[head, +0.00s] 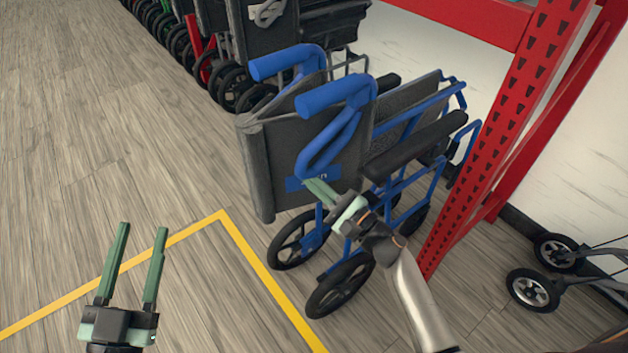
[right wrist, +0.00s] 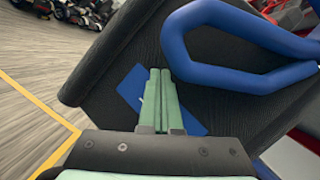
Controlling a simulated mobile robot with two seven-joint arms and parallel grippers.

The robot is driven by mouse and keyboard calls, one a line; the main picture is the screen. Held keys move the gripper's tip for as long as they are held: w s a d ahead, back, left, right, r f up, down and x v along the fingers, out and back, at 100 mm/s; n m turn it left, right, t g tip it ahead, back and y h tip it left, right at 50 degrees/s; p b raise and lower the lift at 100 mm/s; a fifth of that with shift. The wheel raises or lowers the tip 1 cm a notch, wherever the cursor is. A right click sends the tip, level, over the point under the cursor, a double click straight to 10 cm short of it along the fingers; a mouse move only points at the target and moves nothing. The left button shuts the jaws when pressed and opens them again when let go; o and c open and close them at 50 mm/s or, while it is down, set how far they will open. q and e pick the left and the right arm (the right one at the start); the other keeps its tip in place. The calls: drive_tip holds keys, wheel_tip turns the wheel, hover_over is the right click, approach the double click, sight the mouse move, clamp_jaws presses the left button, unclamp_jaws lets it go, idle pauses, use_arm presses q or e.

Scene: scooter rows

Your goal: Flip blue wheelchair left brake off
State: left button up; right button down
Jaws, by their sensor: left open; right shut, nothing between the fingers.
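The blue wheelchair (head: 300,140) stands partly folded in the middle of the head view, with blue push handles, a blue frame and dark grey fabric. Its brake lever cannot be made out in either view. My right gripper (head: 318,190) is shut and empty, at the wheelchair's back beside the blue label (head: 300,184). In the right wrist view its fingers (right wrist: 158,85) lie over the blue label (right wrist: 133,90), below a blue handle tube (right wrist: 235,50); contact cannot be told. My left gripper (head: 142,240) is open and empty above the floor at lower left.
A red rack post (head: 495,130) stands close to the right of the wheelchair. More folded wheelchairs (head: 240,50) stand in a row behind. A wheeled walker (head: 560,270) is at the right edge. Yellow tape (head: 262,270) marks the floor; the left floor is clear.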

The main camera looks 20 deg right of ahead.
idle(0.3)
use_arm(q)
drive_tip(key=s+d+r+m+t+h+b, duration=0.1)
drive_tip(key=s+r+m+t+h+b, duration=0.1)
drive_tip(key=s+r+m+h+b, duration=0.3)
drive_tip(key=s+r+h+b, duration=0.1)
drive_tip(key=h+b, duration=0.1)
drive_tip(key=h, duration=0.1)
drive_tip(key=shift+s+d+m+b, duration=0.2)
drive_tip(key=shift+d+m+b, duration=0.1)
drive_tip(key=shift+d+b, duration=0.05)
use_arm(e)
drive_tip(key=shift+w+d+f+n+y, duration=0.35)
drive_tip(key=shift+d+f+n, duration=0.25)
drive_tip(key=shift+d+n, duration=0.25)
use_arm(q)
drive_tip(key=shift+f, duration=0.1)
use_arm(e)
drive_tip(key=shift+a, duration=0.1)
use_arm(q)
drive_tip(key=shift+f+b, duration=0.55)
drive_tip(key=shift+f, duration=0.05)
use_arm(e)
drive_tip(key=x, duration=1)
drive_tip(key=shift+f, duration=0.2)
